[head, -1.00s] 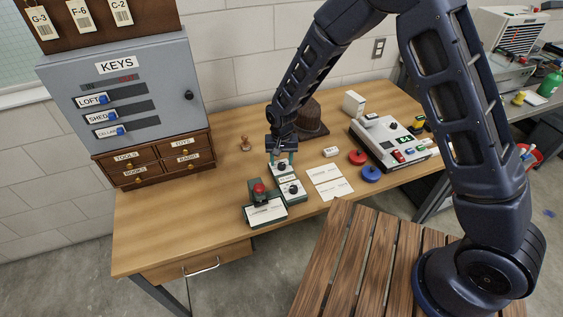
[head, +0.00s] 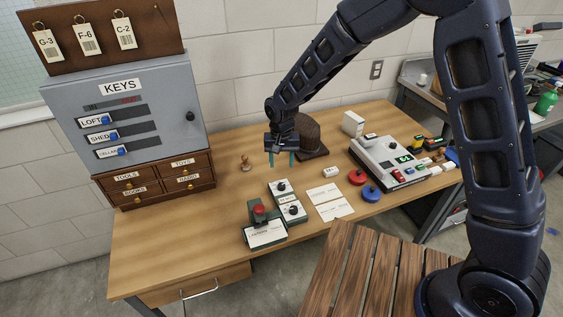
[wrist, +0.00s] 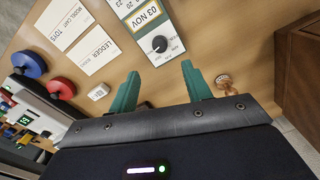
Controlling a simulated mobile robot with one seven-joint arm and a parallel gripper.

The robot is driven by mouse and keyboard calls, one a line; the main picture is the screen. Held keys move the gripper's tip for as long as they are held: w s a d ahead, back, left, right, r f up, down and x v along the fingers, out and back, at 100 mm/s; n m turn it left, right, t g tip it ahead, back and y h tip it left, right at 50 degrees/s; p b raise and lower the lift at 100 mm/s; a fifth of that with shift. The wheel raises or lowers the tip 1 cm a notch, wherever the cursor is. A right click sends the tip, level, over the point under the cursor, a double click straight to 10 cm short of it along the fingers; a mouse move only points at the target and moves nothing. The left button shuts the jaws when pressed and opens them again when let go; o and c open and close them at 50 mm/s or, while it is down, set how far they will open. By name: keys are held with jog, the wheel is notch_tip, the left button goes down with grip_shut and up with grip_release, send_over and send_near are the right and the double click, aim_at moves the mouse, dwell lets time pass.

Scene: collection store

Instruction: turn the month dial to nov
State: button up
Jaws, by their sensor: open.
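The date unit on the desk is green with white faces and two black knobs in the head view. The farther knob (head: 281,186) sits behind the nearer knob (head: 293,210). The wrist view shows one black knob (wrist: 160,44) with a white pointer mark, beside a yellow-framed window (wrist: 147,14) that reads "03 NOV". My gripper (head: 281,162) is open and empty, above and behind the farther knob, touching nothing. Its green fingers (wrist: 157,88) are spread apart in the wrist view, clear of the knob.
A stamping device with a red top (head: 259,211) stands beside the date unit. White cards (head: 335,208) and red and blue round pads (head: 371,193) lie to its right. A wooden stamp (head: 245,163) and a brown domed object (head: 311,135) stand behind.

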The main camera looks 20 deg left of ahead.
aim_at(282, 185)
jog(key=shift+s+f+m, duration=0.15)
jog(key=shift+f+m, duration=0.05)
jog(key=shift+m, duration=0.1)
jog(key=shift+m, duration=0.3)
notch_tip(282, 185, down, 10)
jog(key=shift+f, duration=0.25)
dwell(0.4)
jog(key=c, duration=1)
